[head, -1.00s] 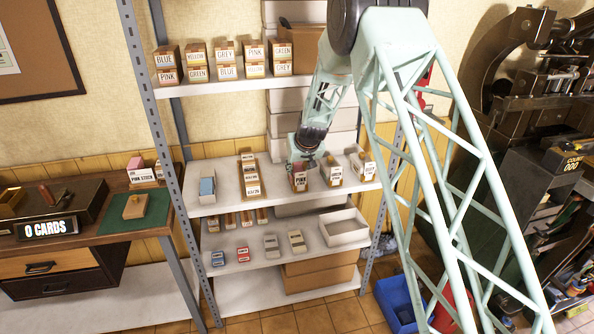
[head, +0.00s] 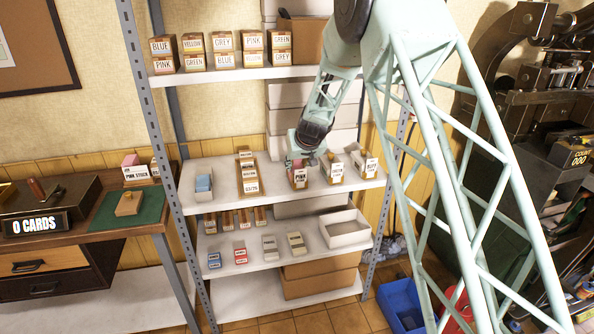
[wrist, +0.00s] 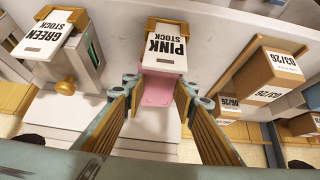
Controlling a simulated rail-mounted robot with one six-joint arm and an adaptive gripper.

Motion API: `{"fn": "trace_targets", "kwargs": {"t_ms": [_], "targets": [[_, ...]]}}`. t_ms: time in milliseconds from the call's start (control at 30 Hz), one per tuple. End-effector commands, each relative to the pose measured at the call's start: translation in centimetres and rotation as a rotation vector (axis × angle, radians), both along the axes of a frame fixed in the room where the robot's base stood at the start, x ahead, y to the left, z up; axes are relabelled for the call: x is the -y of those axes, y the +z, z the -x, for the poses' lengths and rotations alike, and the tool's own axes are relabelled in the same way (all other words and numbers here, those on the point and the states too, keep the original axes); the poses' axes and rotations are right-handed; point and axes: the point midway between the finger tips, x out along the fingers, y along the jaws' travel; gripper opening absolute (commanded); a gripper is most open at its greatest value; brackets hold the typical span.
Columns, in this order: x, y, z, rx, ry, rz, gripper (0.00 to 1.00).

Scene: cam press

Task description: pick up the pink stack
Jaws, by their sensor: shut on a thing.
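The pink stack (wrist: 158,88) shows in the wrist view as a pink block just at the edge of the box labelled PINK STOCK (wrist: 165,45). My gripper (wrist: 158,84) has one finger on each side of the pink block and is shut on it. In the head view the same PINK STOCK box (head: 299,179) stands on the middle shelf, and my gripper (head: 299,161) reaches down to it from above. The fingers and most of the pink stack are too small or hidden there. I cannot tell whether the stack is clear of the box.
A GREEN STOCK box (wrist: 53,33) stands beside the pink one, with a BUFF-labelled box (head: 369,164) further right. The upper shelf (head: 225,76) with labelled boxes is above. Another pink block (head: 130,160) sits on the desk.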

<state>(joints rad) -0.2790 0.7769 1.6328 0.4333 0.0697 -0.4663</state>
Motion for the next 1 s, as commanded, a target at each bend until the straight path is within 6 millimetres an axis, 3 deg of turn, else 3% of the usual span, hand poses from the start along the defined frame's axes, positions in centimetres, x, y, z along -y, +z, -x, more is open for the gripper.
{"fn": "trace_targets", "kwargs": {"t_ms": [367,1000], "targets": [[0.2,-0.6,0.3,0.019,-0.001,-0.005,0.13],[0.9,8.1,2.5,0.024,-0.001,-0.006,0.13]]}}
